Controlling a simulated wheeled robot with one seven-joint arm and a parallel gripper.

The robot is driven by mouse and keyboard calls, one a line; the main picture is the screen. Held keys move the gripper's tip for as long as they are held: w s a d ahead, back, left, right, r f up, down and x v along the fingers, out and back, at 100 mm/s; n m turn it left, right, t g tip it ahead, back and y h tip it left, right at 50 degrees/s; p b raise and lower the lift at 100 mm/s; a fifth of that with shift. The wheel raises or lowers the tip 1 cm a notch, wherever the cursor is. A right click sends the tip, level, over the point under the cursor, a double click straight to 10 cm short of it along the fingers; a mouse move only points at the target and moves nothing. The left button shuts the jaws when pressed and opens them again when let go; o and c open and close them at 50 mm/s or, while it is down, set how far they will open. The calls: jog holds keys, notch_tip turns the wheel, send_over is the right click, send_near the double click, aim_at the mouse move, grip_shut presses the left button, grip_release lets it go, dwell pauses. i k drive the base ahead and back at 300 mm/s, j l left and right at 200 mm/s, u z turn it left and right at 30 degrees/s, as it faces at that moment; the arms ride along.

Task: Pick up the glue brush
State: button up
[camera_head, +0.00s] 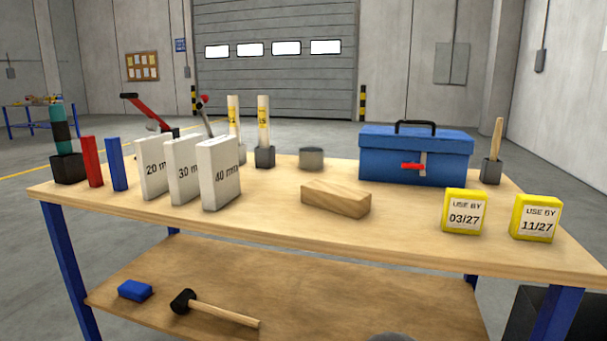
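A light wooden handle (497,138) stands upright at the back right of the workbench, its lower end in a small dark block (491,171). It looks like the glue brush, but its lower end is hidden in the block, so bristles do not show. It stands just right of the blue toolbox, apart from it. My gripper is not in view. A grey rounded shape shows at the bottom edge, and I cannot tell what it is.
On the bench (270,215) are a blue toolbox (415,158), a wooden block (336,199), two yellow "USE BY" boxes (464,212) at front right, white millimetre blocks (219,173), and two labelled tubes (264,122). A mallet (215,308) lies on the lower shelf.

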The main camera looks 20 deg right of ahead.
aim_at(496, 138)
jog(key=z, duration=1.5)
